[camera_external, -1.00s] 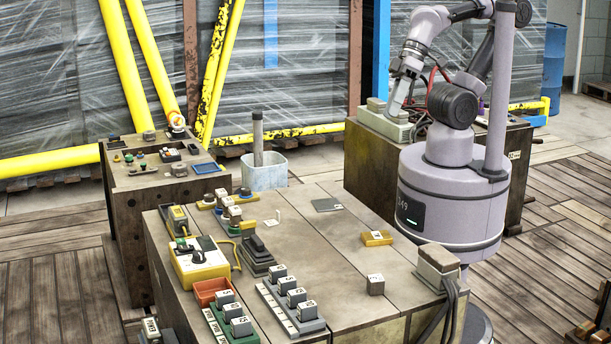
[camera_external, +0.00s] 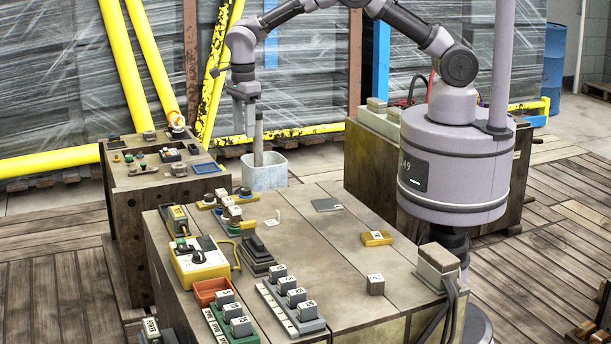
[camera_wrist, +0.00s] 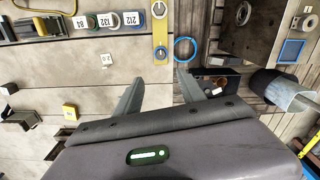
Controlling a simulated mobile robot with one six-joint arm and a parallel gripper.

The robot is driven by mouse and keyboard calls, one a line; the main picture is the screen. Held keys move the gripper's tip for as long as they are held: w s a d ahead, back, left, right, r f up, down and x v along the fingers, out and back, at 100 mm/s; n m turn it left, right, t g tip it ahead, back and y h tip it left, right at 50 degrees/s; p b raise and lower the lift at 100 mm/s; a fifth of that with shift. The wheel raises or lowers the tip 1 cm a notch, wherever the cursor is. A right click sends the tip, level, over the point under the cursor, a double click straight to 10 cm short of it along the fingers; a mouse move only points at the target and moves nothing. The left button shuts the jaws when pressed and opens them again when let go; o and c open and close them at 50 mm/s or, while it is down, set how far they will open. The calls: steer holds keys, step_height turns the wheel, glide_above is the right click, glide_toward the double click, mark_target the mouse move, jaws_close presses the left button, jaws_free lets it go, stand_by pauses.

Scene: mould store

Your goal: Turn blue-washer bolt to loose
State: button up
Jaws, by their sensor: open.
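My gripper (camera_external: 245,126) is open and empty. It points down over the far side of the front bench, near the pale bin. In the wrist view its two fingers (camera_wrist: 158,80) are spread apart, with nothing between them. A yellow plate (camera_wrist: 160,30) on the bench lies just beyond the fingertips and carries two round bolt-like parts. One is at the near end (camera_wrist: 160,53) and one at the far end (camera_wrist: 159,9). The washer colours are too small to tell surely. The plate also shows in the external view (camera_external: 227,202), below my gripper and apart from it.
The pale bin (camera_external: 265,172) with an upright post stands behind the bench. Numbered blocks (camera_wrist: 108,20) sit beside the plate. A yellow control box (camera_external: 198,262) and several block racks crowd the bench's left side. A blue ring (camera_wrist: 184,50) shows near the bench edge.

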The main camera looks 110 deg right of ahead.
mark_target(246, 188)
step_height(246, 188, down, 18)
steer(key=b, duration=0.5)
steer(key=shift+d, duration=0.1)
jaws_close()
